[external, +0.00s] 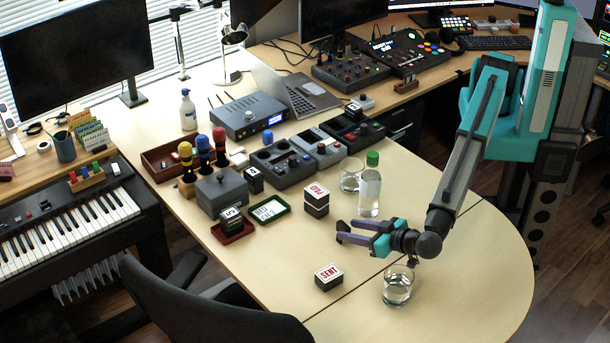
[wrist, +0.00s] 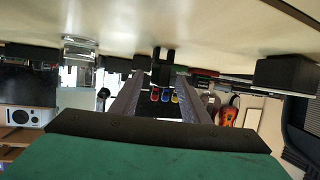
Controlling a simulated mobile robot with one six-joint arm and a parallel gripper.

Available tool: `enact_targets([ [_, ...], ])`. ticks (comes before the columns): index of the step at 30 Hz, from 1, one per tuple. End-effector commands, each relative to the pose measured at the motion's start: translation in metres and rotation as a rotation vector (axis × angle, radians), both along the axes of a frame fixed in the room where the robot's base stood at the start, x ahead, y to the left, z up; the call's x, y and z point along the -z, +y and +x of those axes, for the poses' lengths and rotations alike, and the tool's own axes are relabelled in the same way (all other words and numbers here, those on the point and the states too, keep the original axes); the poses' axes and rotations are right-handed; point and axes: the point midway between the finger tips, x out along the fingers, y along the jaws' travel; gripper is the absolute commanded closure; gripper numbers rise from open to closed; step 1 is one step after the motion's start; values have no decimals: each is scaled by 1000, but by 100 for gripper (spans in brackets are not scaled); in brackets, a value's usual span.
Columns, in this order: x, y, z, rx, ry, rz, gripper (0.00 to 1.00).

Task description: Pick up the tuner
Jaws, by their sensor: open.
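My gripper (external: 343,231) is open and empty, low over the front right of the desk, its purple fingers pointing left. I cannot tell for sure which thing is the tuner. A grey box with a lit blue display (external: 248,116) stands at the back of the desk, far from my gripper. Black blocks with white tops marked PAID (external: 316,200) stand just beyond my fingertips, and one marked SENT (external: 328,277) lies nearer the front edge. In the wrist view, which is upside down, a narrow dark thing (wrist: 163,65) shows between my fingers; I cannot tell what it is.
A bottle with a green cap (external: 370,190) and a glass (external: 349,180) stand behind my gripper. Another glass (external: 397,287) stands in front of it. A green tray (external: 268,209) and a red tray (external: 233,233) lie further left. The desk around the SENT block is clear.

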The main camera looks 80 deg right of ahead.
Motion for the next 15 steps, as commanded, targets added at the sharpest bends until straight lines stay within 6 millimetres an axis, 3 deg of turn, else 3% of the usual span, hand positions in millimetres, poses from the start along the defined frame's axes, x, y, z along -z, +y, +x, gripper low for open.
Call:
enact_targets([
  [15,4,-6,8,0,0,0,58],
])
